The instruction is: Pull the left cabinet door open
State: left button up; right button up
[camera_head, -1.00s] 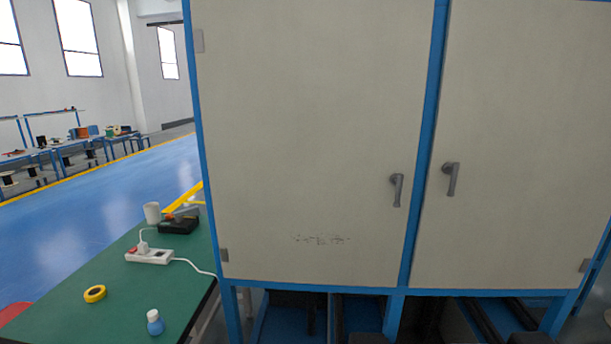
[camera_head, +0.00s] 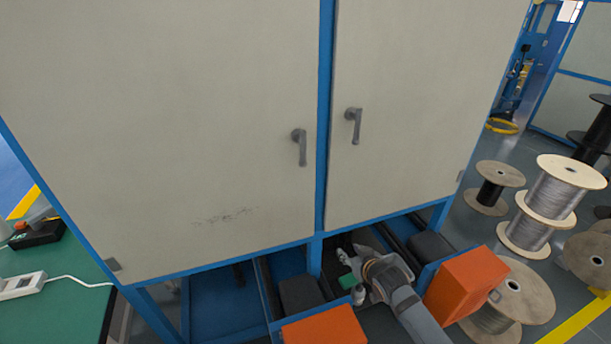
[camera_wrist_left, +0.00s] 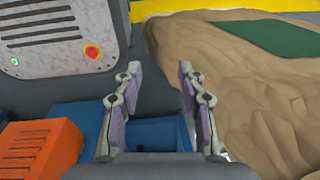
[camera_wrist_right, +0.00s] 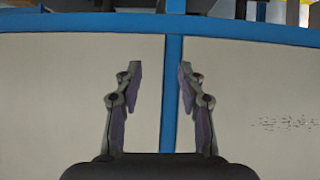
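The left cabinet door (camera_head: 170,120) is a large cream panel in a blue frame, and it is shut. Its grey lever handle (camera_head: 301,147) hangs near the door's right edge. My right gripper (camera_head: 347,272) is low in front of the cabinet, below the doors and apart from the handle. In the right wrist view it (camera_wrist_right: 159,68) is open and empty, facing both doors and the blue post, upside down; no handle shows there. My left gripper (camera_wrist_left: 160,68) is open and empty, away from the cabinet doors; it is outside the head view.
The right door (camera_head: 410,110) is shut, with its own handle (camera_head: 354,125). Blue framing and orange blocks (camera_head: 325,328) lie below the doors. Wire spools (camera_head: 548,200) stand at the right. A green table (camera_head: 50,300) is at the lower left. A brown sack-like heap (camera_wrist_left: 240,90) is near my left gripper.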

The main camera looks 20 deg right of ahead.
jog(key=w+a+r+n+t+y+p, duration=0.1)
jog(key=w+a+r+t, duration=0.1)
jog(key=r, duration=0.8)
jog(key=w+a+r+t+y, duration=0.1)
jog(key=w+a+r+t, duration=0.1)
jog(key=r, duration=0.9)
jog(key=n+t+y, duration=0.1)
jog(key=t+y, duration=0.1)
send_near(305, 146)
jog(key=p+x, duration=0.2)
jog(key=x, duration=0.6)
jog(key=shift+w+r+p, duration=0.15)
jog(key=shift+r+p, duration=0.05)
jog(key=shift+p, duration=0.1)
jog(key=shift+w+a+f, duration=0.1)
jog(key=shift+w+a, duration=0.05)
jog(key=shift+w, duration=0.35)
pick_arm(q)
jog(key=r, duration=0.1)
jog(key=w+r, duration=0.1)
jog(key=r, duration=0.1)
jog(key=w+r, duration=0.1)
jog(key=shift+r, duration=0.25)
pick_arm(e)
grip_shut()
pick_arm(q)
jog(key=shift+w, duration=0.1)
